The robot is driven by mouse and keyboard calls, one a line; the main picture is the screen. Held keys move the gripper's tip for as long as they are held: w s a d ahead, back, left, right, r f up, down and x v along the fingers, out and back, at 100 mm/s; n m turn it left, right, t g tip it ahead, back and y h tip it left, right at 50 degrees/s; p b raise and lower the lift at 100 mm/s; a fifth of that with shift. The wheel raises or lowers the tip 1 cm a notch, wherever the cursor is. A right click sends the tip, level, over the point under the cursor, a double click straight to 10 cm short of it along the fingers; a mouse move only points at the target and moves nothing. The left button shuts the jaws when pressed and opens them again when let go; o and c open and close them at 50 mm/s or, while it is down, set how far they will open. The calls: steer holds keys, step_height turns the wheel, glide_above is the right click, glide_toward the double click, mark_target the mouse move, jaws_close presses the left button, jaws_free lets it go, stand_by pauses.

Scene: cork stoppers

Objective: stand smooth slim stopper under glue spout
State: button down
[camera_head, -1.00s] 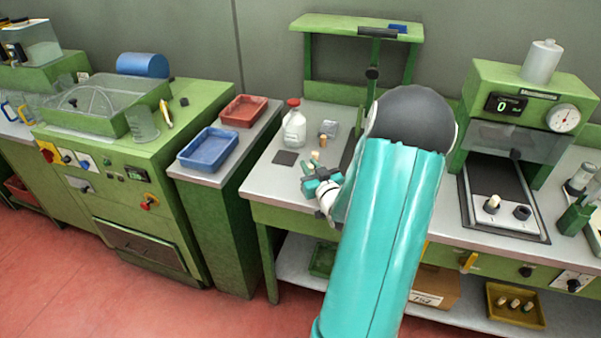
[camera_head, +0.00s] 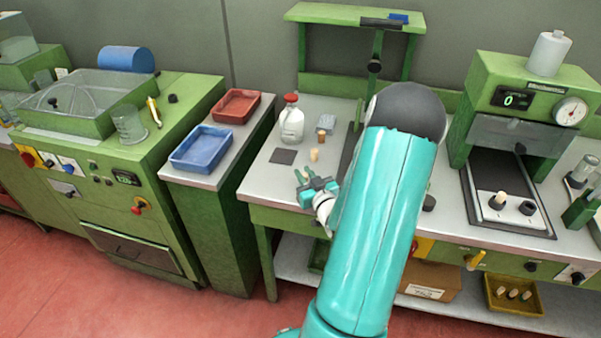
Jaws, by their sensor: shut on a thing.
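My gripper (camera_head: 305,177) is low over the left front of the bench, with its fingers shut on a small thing. This looks like a stopper, but it is too small to make out. A pale, slim cork stopper (camera_head: 314,155) stands upright just beyond the fingers, apart from them. A darker brown stopper (camera_head: 321,136) stands behind it. A black fitting (camera_head: 374,66) hangs on a post below the green overhead frame (camera_head: 340,14). I cannot tell whether it is the glue spout. My arm hides the bench beneath it.
A white bottle with a red cap (camera_head: 291,122) and a dark square pad (camera_head: 283,156) are left of the stoppers. Blue (camera_head: 203,165) and red (camera_head: 237,117) trays lie further left. A gauge press (camera_head: 518,110) stands right, with a stopper in a holder (camera_head: 499,201).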

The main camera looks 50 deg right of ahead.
steer(key=shift+w+a+f, duration=0.1)
steer(key=shift+f, duration=0.05)
steer(key=shift+s, duration=0.2)
steer(key=shift+w, duration=0.15)
steer(key=shift+s+f, duration=0.2)
steer(key=c, duration=1.3)
jaws_free()
steer(key=shift+w, duration=0.1)
